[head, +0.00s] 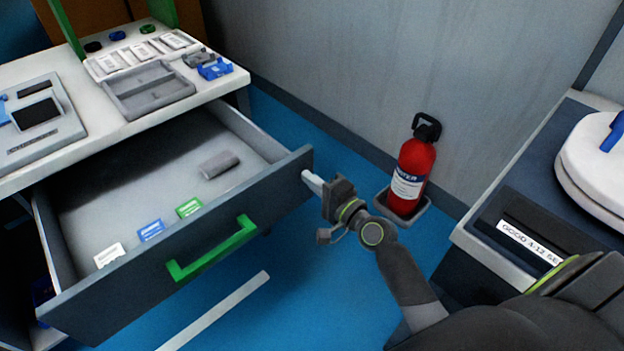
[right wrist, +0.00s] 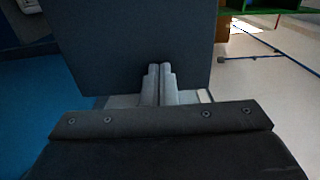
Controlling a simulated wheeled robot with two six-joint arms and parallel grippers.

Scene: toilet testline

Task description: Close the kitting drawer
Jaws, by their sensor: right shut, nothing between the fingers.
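The kitting drawer (head: 190,262) stands pulled out from under the white workbench, with a dark front and a green bar handle (head: 213,249). Inside it lie a grey cylinder-like piece (head: 219,165) and white, blue and green labelled small items along the front. My right gripper (head: 308,178) is shut and empty, its tips at the right end of the drawer front, well to the right of the handle. In the right wrist view the shut fingers (right wrist: 159,84) point at a dark panel (right wrist: 130,45), seemingly the drawer front. Whether they touch it I cannot tell. My left gripper is not seen.
A red fire extinguisher (head: 411,168) stands in a grey tray by the wall, right of my right gripper. The workbench top (head: 95,110) bears a grey tray and several small parts. A dark cabinet (head: 520,165) is at the right.

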